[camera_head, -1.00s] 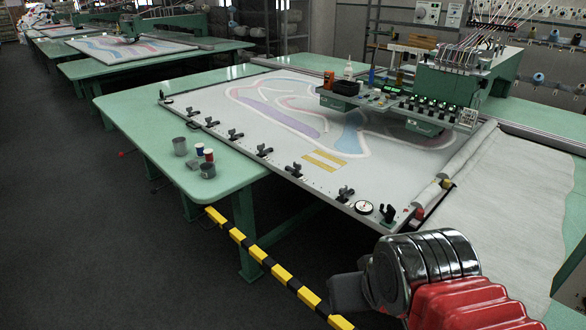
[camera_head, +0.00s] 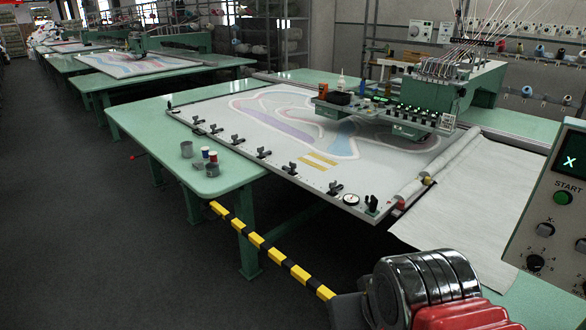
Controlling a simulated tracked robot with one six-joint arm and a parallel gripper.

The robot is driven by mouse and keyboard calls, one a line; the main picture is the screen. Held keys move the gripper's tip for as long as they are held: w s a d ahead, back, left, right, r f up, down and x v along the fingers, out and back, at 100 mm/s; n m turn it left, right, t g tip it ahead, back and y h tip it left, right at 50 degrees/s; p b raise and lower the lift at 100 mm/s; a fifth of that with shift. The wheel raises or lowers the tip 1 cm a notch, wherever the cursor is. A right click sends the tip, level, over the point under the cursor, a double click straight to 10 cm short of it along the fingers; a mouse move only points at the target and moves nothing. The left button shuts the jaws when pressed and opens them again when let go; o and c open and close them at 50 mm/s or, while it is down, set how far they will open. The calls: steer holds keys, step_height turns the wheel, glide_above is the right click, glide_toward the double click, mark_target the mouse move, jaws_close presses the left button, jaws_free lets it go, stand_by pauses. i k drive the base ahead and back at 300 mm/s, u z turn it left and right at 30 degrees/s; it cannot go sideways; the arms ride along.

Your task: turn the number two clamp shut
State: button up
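Several dark clamps stand in a row along the near edge of the white tufting frame (camera_head: 232,152). They include clamps at the far left (camera_head: 197,120), in the middle (camera_head: 264,153) and near the right end (camera_head: 335,188). No numbers can be read on them, so I cannot tell which is number two. Their handles are too small to tell open from shut. My arm, chrome and red, shows at the bottom right, well apart from the clamps. My gripper's fingers are not in view.
A control panel (camera_head: 538,235) with a START button stands close at the right. A yellow-black bar (camera_head: 270,256) runs low before the green table (camera_head: 225,182). The tufting head (camera_head: 425,95) is over the frame. Dark floor is clear at left.

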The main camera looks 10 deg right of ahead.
mark_target(293, 166)
steer(key=z, duration=0.05)
steer(key=k, duration=0.1)
steer(key=u, duration=0.45)
steer(key=i, duration=0.55)
steer(key=u, duration=0.65)
steer(key=i, duration=1.35)
steer(key=z, duration=0.65)
steer(key=i, duration=0.75)
steer(key=z, duration=0.55)
